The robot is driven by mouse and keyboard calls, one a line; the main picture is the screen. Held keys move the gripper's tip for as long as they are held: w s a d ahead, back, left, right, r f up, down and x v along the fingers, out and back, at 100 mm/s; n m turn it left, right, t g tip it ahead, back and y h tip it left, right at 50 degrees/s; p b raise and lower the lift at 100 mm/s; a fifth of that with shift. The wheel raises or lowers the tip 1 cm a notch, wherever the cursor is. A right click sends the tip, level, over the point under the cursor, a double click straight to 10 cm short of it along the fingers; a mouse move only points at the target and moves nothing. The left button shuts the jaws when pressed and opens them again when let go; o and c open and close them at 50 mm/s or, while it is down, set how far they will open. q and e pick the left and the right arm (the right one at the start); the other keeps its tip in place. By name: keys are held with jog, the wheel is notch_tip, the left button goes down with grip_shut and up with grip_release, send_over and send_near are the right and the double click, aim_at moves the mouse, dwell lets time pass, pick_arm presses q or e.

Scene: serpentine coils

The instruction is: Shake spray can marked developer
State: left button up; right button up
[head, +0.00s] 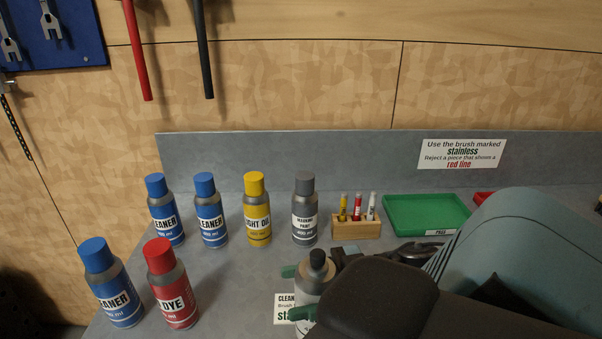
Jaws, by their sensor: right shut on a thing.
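My right gripper (298,291) comes in from the lower right, its green fingertips on either side of a can with a black cap and pale body (314,284). The gripper is shut on this can, which looks about upright. My dark wrist hides its lower part and I cannot read its label, nor tell whether it touches the bench. No visible label reads developer. Other spray cans stand on the bench: blue-capped cleaner cans (210,217), a red dye can (173,292), a yellow light oil can (257,215) and a grey marking paint can (304,214). My left gripper is not in view.
A wooden holder (357,228) with small coloured tubes and a green tray (425,216) stand at the back. A white card (284,310) is beside the held can. Dark items (415,252) lie behind my wrist. A low grey backboard (370,160) edges the bench.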

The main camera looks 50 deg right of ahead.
aim_at(304, 270)
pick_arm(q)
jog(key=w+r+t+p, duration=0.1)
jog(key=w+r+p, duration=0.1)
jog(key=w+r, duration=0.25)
pick_arm(e)
notch_tip(304, 270, up, 4)
jog(key=shift+f, duration=0.1)
jog(key=shift+r, duration=0.85)
jog(key=shift+f, duration=0.15)
notch_tip(304, 270, down, 6)
jog(key=b, duration=0.2)
jog(key=shift+r+b, duration=0.25)
jog(key=shift+b, duration=0.1)
jog(key=shift+r, duration=0.15)
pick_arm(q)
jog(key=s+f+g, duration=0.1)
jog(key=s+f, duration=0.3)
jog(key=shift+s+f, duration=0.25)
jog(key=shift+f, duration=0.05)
